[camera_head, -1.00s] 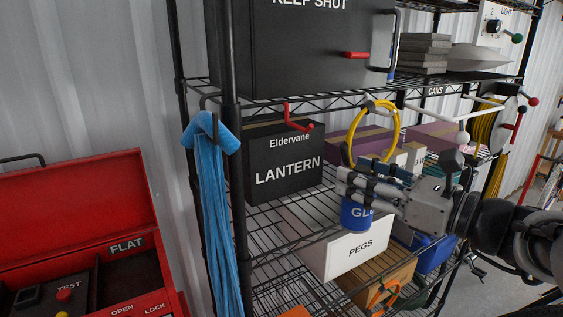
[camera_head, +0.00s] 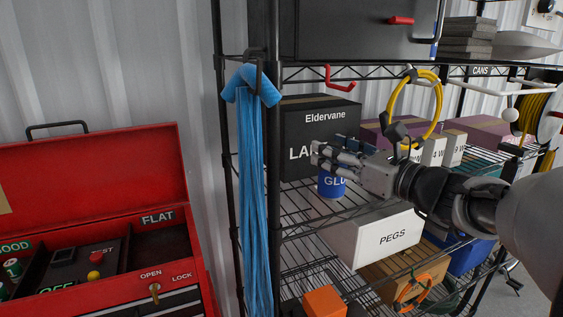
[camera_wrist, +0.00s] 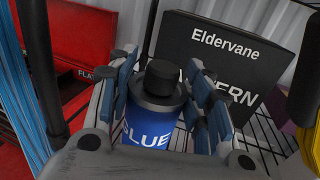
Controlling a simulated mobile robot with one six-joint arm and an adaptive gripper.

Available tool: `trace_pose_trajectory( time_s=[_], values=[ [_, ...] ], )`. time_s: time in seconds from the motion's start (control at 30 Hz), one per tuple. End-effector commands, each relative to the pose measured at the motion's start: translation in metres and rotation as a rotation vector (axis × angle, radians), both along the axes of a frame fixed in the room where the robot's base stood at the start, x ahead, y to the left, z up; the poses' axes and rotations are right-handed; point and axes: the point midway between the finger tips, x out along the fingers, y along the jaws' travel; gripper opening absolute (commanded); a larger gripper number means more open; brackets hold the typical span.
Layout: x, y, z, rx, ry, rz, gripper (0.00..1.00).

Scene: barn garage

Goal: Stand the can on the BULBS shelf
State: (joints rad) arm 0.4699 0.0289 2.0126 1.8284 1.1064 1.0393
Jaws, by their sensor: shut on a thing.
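A blue can with white lettering (camera_head: 331,186) is between the fingers of my gripper (camera_head: 330,160), in front of the black LANTERN box on a wire shelf. In the wrist view the can (camera_wrist: 150,127) reads "LUE", has a black cap, and looks upright. My gripper (camera_wrist: 168,95) is shut on it, with blue-padded fingers on both sides. The can's base is near the wire shelf (camera_head: 300,222); I cannot tell whether it touches. A CANS label (camera_head: 481,71) shows on the shelf edge above. I see no BULBS label.
The LANTERN box (camera_head: 315,125) stands behind the can. A white PEGS box (camera_head: 370,238) sits below. A yellow cable loop (camera_head: 436,110) and a red hook (camera_head: 340,80) hang nearby. Blue straps (camera_head: 250,190) hang on the left post beside a red toolbox (camera_head: 90,190).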

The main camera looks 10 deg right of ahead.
Motion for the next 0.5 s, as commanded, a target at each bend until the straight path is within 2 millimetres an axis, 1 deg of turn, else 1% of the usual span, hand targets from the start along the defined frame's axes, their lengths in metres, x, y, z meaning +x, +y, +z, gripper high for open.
trace_pose_trajectory(
  time_s=[0.03,0.1,0.33,0.4,0.5],
  values=[
    [0.009,0.007,0.0,0.001,-0.001,0.003,0.15],
    [0.017,0.012,0.0,0.0,-0.001,0.002,0.15],
    [0.031,0.019,0.001,0.0,-0.002,0.0,0.15],
    [0.038,0.025,0.0,0.001,-0.001,0.002,0.15],
    [0.036,0.022,-0.022,0.002,0.002,-0.002,0.15]
  ],
)
